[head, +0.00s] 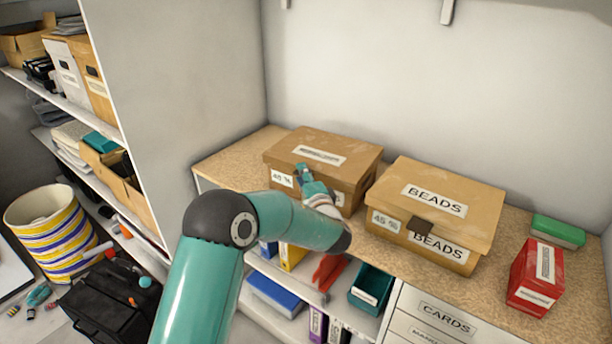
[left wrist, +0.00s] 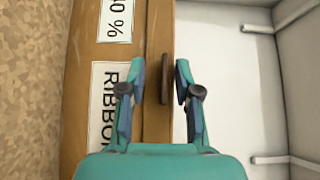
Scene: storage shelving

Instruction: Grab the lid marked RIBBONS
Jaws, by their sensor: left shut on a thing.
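The lid (head: 345,145) lies on a cardboard box (head: 347,192) at the left of the countertop; its top label is too small to read in the head view. In the left wrist view, the box front (left wrist: 88,60) carries a partly cut-off label reading RIBBO (left wrist: 104,100) and a percent label. My left gripper (head: 303,172) is at the front edge of this lid. My right gripper is out of view.
A box with a lid marked BEADS (head: 450,190) stands close on the right. A red box (head: 537,275) and a green box (head: 558,232) are further right. The white wall (head: 370,70) rises behind. Drawers and binders sit below; a shelf unit is left.

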